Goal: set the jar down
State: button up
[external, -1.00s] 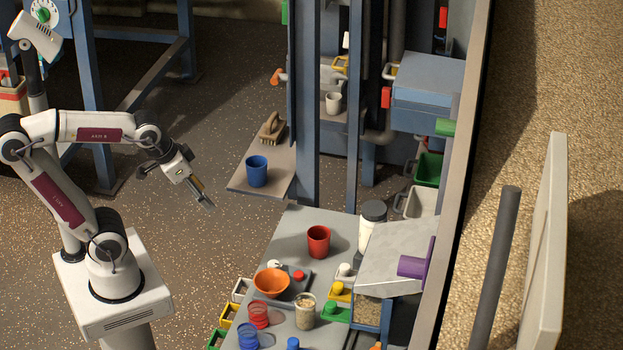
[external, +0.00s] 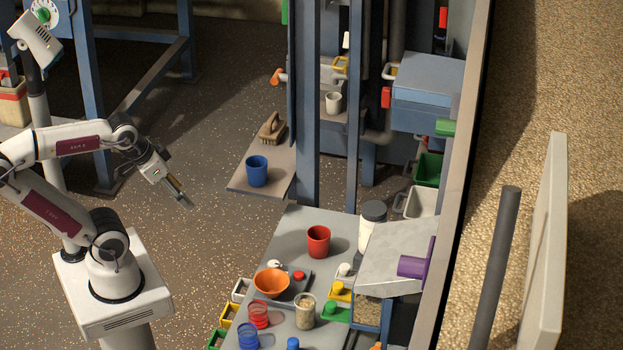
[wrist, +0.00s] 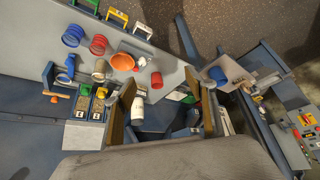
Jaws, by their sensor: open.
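A clear jar with beige contents (external: 305,312) stands upright near the front of the grey table. It also shows in the wrist view (wrist: 100,70). A white jar with a dark lid (external: 373,227) stands upright farther back, beside the grey sloped chute, and shows in the wrist view (wrist: 137,106). Which one the task means I cannot tell. My gripper (external: 187,203) is open and empty, in the air left of the table and well apart from both jars. In the wrist view its two fingers (wrist: 165,105) stand wide apart with nothing held between them.
A red cup (external: 318,241) and an orange bowl (external: 271,282) stand on the table (external: 300,220). A blue cup (external: 257,171) and a brush (external: 271,129) sit on a side shelf. Blue posts (external: 305,110) rise behind the table. Open floor lies between my arm and the table.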

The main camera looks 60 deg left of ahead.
jog(key=shift+w, duration=0.1)
jog(key=w+d+n+t+h, duration=0.3)
jog(key=w+d+t+h, duration=0.2)
jog(key=w+d, duration=2.05)
jog(key=n+t+y, duration=0.1)
jog(key=n+y, duration=0.3)
jog(key=y, duration=0.5)
send_over(305, 313)
notch_tip(305, 313, down, 16)
jog(key=s+d+f+m+t+y, duration=0.1)
jog(key=s+f+m, duration=0.1)
jog(key=s+f, duration=0.2)
jog(key=shift+s+f+m, duration=0.2)
jog(key=shift+s+m, duration=0.1)
jog(key=shift+s, duration=0.15)
jog(key=shift+x, duration=1.25)
